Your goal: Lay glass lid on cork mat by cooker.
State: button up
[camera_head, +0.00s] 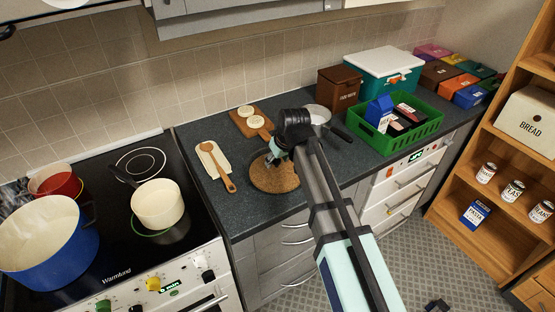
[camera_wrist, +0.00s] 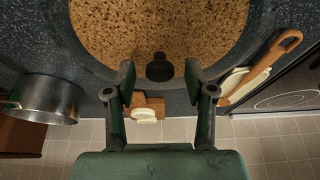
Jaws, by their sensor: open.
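The round cork mat (camera_head: 278,180) lies on the dark counter to the right of the cooker (camera_head: 125,230). In the wrist view the speckled cork (camera_wrist: 160,25) shows through the clear glass lid (camera_wrist: 159,70), whose dark knob faces my gripper. The lid lies over the mat, and its clear rim reaches a little past the cork's edge. My gripper (camera_wrist: 159,78) is open, with one finger on each side of the knob and a gap at both sides. In the head view my gripper (camera_head: 271,159) is at the mat's back edge; the lid is hard to make out there.
A wooden spoon (camera_head: 218,165) on a pale rest lies left of the mat. A board with bread (camera_head: 245,121) is behind, a metal pan (camera_head: 318,115) behind right. A green crate (camera_head: 428,124) stands further right. Pots, including a cream pan (camera_head: 157,203), occupy the cooker.

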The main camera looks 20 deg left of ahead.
jog(key=b+v, duration=0.2)
jog(key=v, duration=1)
jog(key=shift+r, duration=0.1)
